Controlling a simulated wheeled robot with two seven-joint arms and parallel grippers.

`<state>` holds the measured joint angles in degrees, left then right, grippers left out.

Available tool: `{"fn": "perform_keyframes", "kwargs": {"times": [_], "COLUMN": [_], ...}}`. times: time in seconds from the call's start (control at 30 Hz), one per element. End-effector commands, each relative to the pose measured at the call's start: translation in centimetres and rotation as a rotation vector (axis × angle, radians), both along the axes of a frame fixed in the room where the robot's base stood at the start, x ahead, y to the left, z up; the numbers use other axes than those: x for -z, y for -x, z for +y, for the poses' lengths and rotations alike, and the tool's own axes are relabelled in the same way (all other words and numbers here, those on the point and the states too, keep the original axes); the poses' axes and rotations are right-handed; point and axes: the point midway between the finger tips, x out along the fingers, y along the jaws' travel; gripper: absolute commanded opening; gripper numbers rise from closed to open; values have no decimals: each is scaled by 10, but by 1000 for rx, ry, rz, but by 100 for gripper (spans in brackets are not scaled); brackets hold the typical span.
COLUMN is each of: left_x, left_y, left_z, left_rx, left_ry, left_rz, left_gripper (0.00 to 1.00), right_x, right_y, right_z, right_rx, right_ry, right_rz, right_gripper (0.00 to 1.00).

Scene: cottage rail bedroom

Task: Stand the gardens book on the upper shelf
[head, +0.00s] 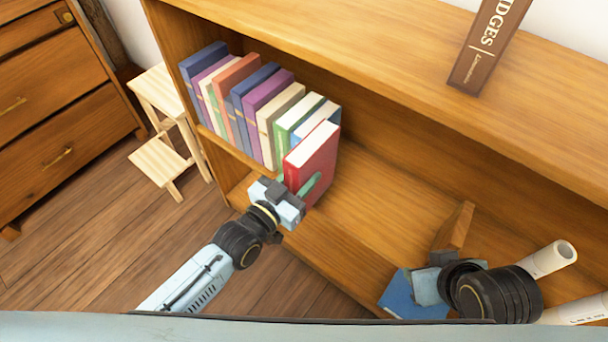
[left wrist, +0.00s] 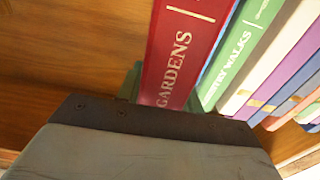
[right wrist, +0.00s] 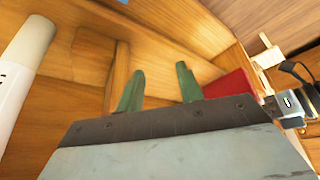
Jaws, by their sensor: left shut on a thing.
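The red gardens book (head: 313,158) stands upright, leaning a little, at the right end of a row of books on the upper shelf (head: 385,205). Its spine reads GARDENS in the left wrist view (left wrist: 180,55). My left gripper (head: 300,192) is shut on this book, low on its spine side; one green finger shows against the cover. Whether the book's base touches the shelf cannot be told. My right gripper (right wrist: 158,88) has its two green fingers apart with nothing between them, in the right wrist view; in the head view its fingers are hidden.
Beside the gardens book stand several books, among them a green one (left wrist: 240,50). A wooden piece (head: 457,226) stands farther right on the shelf. White rolls (head: 549,259) lie at lower right. A brown book (head: 487,45) stands on the case top.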

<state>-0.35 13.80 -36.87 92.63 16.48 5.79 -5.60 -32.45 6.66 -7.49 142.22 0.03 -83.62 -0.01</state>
Motion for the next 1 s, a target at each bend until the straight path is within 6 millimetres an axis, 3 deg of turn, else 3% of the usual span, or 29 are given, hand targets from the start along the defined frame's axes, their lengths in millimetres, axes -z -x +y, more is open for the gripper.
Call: {"fn": "perform_keyframes", "kwargs": {"times": [0.33,0.37,0.53,0.87,1.0], "left_x": [-3,-3,-1,3,1], "left_y": [-1,-1,-1,3,17], "left_z": [0,0,0,3,13], "left_rx": [-1,-1,-1,0,-1], "left_ry": [6,6,4,-3,-2], "left_rz": [-9,-9,-6,4,5], "left_gripper": [4,40,62,62,62], "right_x": [0,0,1,2,12], "right_y": [0,0,1,5,19], "right_z": [-1,-1,-1,-1,-7], "right_rx": [-4,-5,-6,-5,7], "right_ry": [4,5,7,7,24], "right_rz": [0,0,3,17,110], "right_gripper": [36,36,36,36,36]}}
